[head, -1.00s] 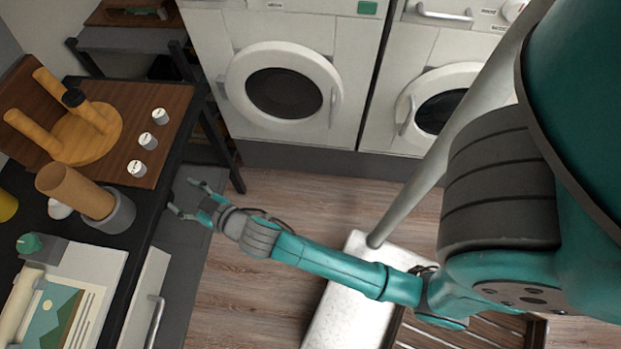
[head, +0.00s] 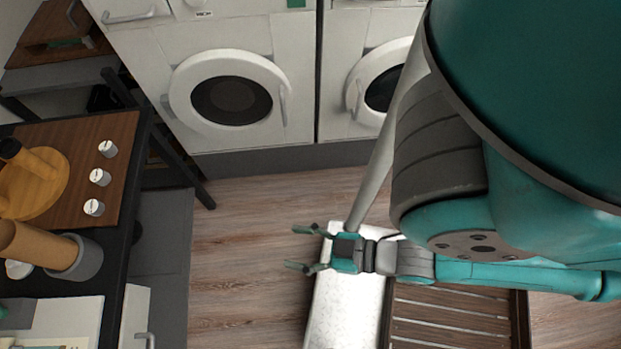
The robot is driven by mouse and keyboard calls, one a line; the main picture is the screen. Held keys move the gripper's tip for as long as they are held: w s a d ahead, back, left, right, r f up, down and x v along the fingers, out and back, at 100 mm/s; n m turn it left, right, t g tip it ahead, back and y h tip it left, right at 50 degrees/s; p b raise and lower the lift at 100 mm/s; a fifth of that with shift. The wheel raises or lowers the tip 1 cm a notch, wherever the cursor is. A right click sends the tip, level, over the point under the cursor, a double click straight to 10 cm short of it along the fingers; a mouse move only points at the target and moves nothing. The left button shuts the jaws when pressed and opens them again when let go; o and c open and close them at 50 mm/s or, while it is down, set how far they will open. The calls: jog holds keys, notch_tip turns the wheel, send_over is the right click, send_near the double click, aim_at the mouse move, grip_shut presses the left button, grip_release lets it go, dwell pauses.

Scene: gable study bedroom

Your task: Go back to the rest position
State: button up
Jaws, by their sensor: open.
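My gripper (head: 305,248) is in the head view, low in the middle of the picture. Its two fingers are spread apart and point left, with nothing between them. It hangs over the wood floor and the left edge of a white speckled panel (head: 345,310). My arm reaches to it from the right, level in the picture and partly hidden by my large teal shoulder links.
At left stands a dark table (head: 122,225) with a brown board (head: 72,200), a wooden stool-like piece (head: 38,182), several white knobs and a grey cup (head: 88,258). White washing machines (head: 230,100) line the back. Wood floor (head: 245,225) between is clear. A slatted wooden rack (head: 450,315) lies at right.

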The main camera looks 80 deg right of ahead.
jog(key=shift+s+d+r, duration=0.1)
jog(key=shift+s+r, duration=0.95)
jog(key=shift+s, duration=0.2)
dwell(0.5)
